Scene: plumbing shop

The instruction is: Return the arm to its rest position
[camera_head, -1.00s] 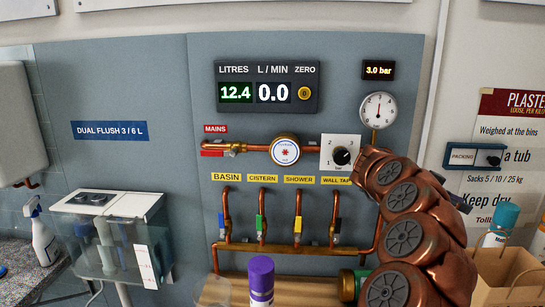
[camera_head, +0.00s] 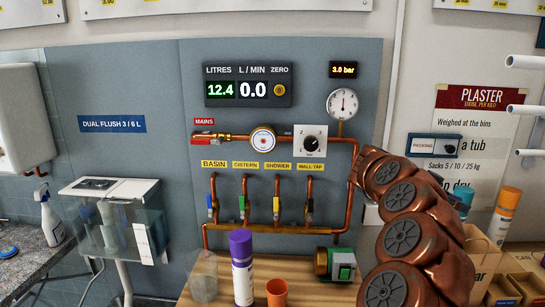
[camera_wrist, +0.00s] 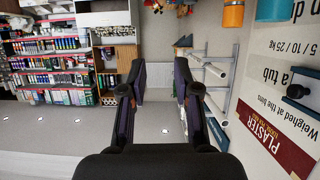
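My arm, in copper-brown links, rises on the right side of the head view and hides part of the panel's right edge and the shelf behind it. My gripper (camera_wrist: 160,82) shows in the wrist view with its two dark fingers apart and nothing between them. The gripper itself is hidden in the head view. Beyond the fingers, the wrist view shows open floor, shop shelves and the wall at a turned angle.
A bench holds a purple-capped canister (camera_head: 242,270), an orange cup (camera_head: 277,292), a clear glass and a green-ended pump (camera_head: 341,264). The pipe panel (camera_head: 340,60) stands behind. Right of my arm are an orange-capped bottle (camera_head: 505,208) and white pipes (camera_head: 525,62).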

